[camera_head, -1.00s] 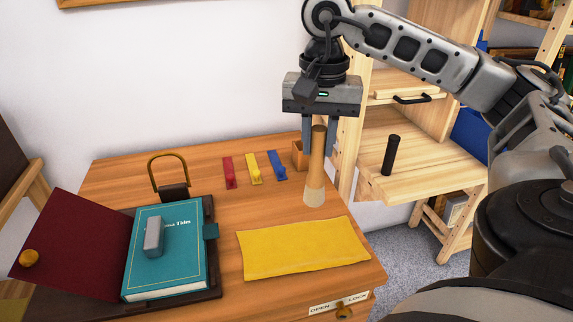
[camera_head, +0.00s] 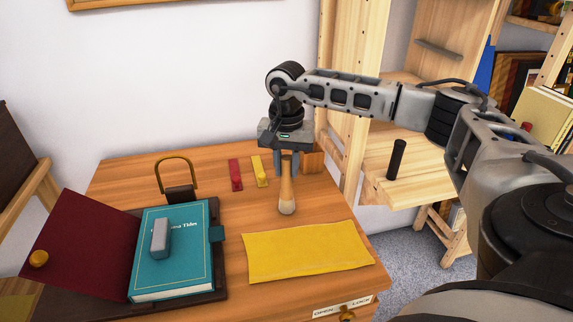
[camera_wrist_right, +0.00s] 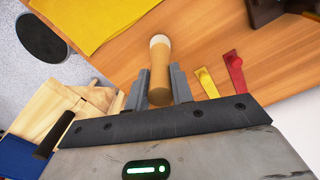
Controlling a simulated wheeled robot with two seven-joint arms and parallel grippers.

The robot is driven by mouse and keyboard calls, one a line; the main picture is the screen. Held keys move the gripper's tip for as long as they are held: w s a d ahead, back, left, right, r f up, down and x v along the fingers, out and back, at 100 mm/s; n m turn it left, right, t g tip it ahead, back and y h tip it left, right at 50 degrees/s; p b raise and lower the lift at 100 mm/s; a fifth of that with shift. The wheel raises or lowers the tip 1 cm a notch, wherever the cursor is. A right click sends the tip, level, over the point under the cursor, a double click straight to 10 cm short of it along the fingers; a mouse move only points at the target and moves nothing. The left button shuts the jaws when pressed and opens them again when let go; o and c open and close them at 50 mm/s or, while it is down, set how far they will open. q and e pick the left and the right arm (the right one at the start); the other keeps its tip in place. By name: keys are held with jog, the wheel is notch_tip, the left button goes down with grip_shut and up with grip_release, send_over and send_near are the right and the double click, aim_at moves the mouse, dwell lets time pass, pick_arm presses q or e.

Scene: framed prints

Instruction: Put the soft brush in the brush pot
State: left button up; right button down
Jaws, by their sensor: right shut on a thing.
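My right gripper (camera_head: 287,172) is shut on the soft brush (camera_head: 287,190), which has a tan wooden handle and pale bristles. The brush hangs nearly upright, bristles down, over the desk; I cannot tell whether its tip touches the desk. In the right wrist view the brush (camera_wrist_right: 160,68) sits between the two fingers (camera_wrist_right: 159,88). The brush pot, apparently the small wooden box (camera_head: 313,161), stands at the back right of the desk, just right of and behind the gripper and partly hidden by it. The brush is outside it. My left gripper is not in view.
Red (camera_head: 236,175) and yellow (camera_head: 260,171) strips lie left of the gripper. A yellow cloth (camera_head: 305,252) lies in front. A teal book (camera_head: 170,265) with a grey block is at left. A black cylinder (camera_head: 397,160) stands on the right shelf.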

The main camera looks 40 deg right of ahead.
jog(key=shift+f, duration=0.2)
jog(key=c, duration=1.2)
grip_release()
